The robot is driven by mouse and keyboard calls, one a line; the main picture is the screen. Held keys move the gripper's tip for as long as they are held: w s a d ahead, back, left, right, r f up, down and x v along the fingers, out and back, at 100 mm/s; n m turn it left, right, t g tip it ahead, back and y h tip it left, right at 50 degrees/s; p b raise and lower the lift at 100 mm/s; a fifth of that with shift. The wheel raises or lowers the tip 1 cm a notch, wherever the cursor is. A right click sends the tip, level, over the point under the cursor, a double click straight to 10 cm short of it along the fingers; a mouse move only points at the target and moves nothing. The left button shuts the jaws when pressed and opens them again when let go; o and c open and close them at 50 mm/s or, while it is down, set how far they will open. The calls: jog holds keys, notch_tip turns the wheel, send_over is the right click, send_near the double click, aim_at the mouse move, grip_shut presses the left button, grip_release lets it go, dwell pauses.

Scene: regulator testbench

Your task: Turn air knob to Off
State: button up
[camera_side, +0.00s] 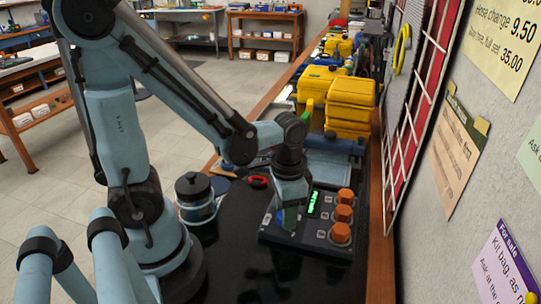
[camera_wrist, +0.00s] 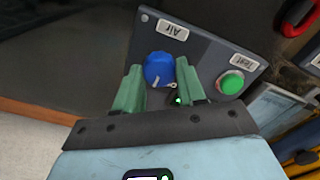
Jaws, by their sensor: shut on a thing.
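The blue air knob (camera_wrist: 159,69) sits on the dark panel under a white "Air" label (camera_wrist: 172,29) in the wrist view. A white pointer mark shows on its near side. My gripper (camera_wrist: 160,80) has its two green fingers on either side of the knob and is shut on it. In the side view my gripper (camera_side: 290,205) reaches down over the left part of the test panel (camera_side: 325,245). The knob is mostly hidden there by my fingers. A small green light (camera_wrist: 179,100) glows beside the knob.
A green button (camera_wrist: 231,83) under a "Test" label (camera_wrist: 243,61) is right of the knob. Several orange knobs (camera_side: 341,233) and a lit green display (camera_side: 314,203) are on the panel. Yellow cases (camera_side: 350,105) stand behind; a dark jar (camera_side: 194,195) is at left.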

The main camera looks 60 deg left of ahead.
jog(key=n, duration=0.4)
jog(key=shift+n, duration=0.3)
jog(key=n, duration=0.4)
jog(key=shift+a+n, duration=0.1)
jog(key=shift+n, duration=0.3)
jog(key=o, duration=1.1)
jog(key=shift+c, duration=0.2)
notch_tip(320, 180, up, 12)
dwell(0.4)
